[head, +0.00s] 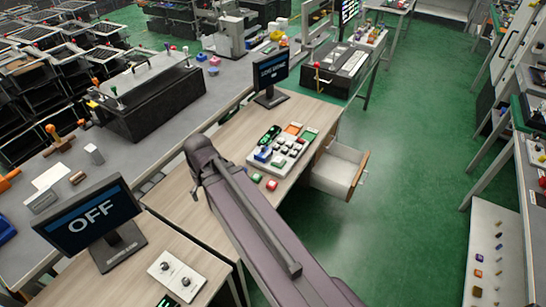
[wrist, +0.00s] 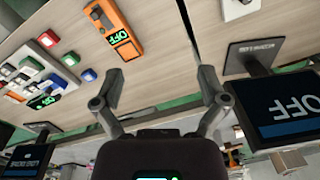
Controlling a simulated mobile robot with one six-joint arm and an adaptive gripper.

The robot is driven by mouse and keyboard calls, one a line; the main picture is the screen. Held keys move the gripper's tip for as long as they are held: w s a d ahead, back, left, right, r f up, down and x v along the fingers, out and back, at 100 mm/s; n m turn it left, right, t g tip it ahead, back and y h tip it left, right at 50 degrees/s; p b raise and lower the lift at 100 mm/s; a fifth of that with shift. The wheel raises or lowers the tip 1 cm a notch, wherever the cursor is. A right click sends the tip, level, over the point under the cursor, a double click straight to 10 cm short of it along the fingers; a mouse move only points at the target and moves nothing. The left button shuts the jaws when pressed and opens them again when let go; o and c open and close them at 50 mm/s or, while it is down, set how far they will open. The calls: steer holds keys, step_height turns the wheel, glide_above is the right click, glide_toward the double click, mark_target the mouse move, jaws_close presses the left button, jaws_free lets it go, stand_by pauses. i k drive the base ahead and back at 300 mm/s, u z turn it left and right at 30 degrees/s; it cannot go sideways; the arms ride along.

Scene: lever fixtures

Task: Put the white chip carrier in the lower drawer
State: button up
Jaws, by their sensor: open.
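In the wrist view my gripper (wrist: 162,88) is open, with nothing between its fingers, above the light wood desk. In the head view my arm hides the gripper. A drawer (head: 340,167) with a white inside and wooden front stands pulled out from the right side of the desk; its visible floor looks empty. I cannot tell whether it is the lower one. I cannot make out the white chip carrier for sure in either view.
A white button panel (head: 278,151) lies on the desk near the drawer. An orange unit (wrist: 114,32) with a green display lies by the gripper. Monitors reading OFF (head: 91,215) and another (head: 270,72) stand on the desks. Green floor right of the drawer is clear.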

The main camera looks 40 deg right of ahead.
mark_target(326, 171)
steer(key=z, duration=0.95)
steer(key=k, duration=0.5)
steer(key=i, duration=0.5)
steer(key=z, duration=0.1)
